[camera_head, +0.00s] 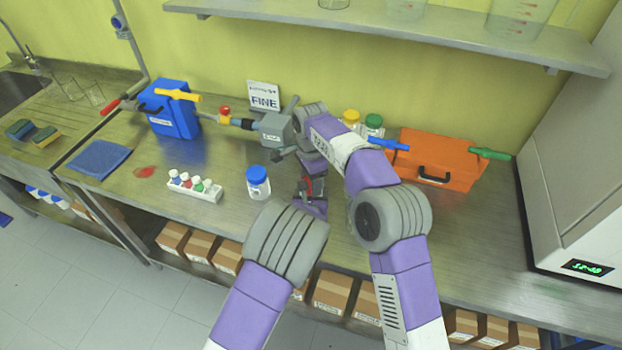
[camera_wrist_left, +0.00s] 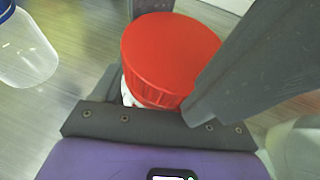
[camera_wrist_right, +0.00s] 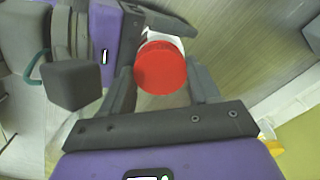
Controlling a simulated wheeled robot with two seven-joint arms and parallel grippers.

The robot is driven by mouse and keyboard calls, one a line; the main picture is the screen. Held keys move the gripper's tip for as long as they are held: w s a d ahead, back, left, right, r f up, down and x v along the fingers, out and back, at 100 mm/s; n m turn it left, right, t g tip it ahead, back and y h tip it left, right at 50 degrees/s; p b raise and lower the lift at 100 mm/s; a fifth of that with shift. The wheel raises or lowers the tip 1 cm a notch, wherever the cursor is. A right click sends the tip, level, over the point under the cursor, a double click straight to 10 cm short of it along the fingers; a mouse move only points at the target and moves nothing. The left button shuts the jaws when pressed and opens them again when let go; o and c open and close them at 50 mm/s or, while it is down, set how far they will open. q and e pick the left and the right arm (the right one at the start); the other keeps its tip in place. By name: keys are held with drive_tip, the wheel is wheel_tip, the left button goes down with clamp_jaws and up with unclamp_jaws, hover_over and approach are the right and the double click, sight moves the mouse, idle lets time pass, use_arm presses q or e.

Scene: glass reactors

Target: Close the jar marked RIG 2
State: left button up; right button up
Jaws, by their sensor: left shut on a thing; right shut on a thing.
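A jar with a red screw lid is held between my two grippers above the bench. The red lid (camera_wrist_right: 161,68) lies between the fingers of my right gripper (camera_wrist_right: 163,82), which is shut on it. The white jar body (camera_wrist_right: 160,38) is behind the lid, with my left gripper's dark finger beside it. In the left wrist view the red lid (camera_wrist_left: 168,52) is large, and the fingers of my left gripper (camera_wrist_left: 165,88) are around the jar, mostly hidden by the lid. In the head view the red lid (camera_head: 314,187) is partly covered. No RIG 2 mark is readable.
A blue-lidded jar (camera_head: 258,182) and a white rack of small bottles (camera_head: 195,187) stand to the left. A grey device (camera_head: 275,130) and a blue case (camera_head: 173,112) are behind. An orange case (camera_head: 432,163) stands to the right. The front right bench is clear.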

use_arm(q)
drive_tip(key=shift+d, duration=0.1)
use_arm(e)
drive_tip(key=shift+f, duration=0.35)
use_arm(q)
clamp_jaws()
use_arm(e)
drive_tip(key=o, duration=0.7)
use_arm(q)
drive_tip(key=shift+r, duration=0.1)
use_arm(e)
drive_tip(key=o, duration=0.3)
drive_tip(key=shift+s, duration=0.1)
use_arm(q)
drive_tip(key=shift+w, duration=0.1)
use_arm(e)
drive_tip(key=shift+s+r, duration=0.1)
drive_tip(key=r, duration=0.4)
drive_tip(key=shift+w, duration=0.2)
drive_tip(key=shift+r, duration=0.4)
drive_tip(key=shift+c, duration=0.4)
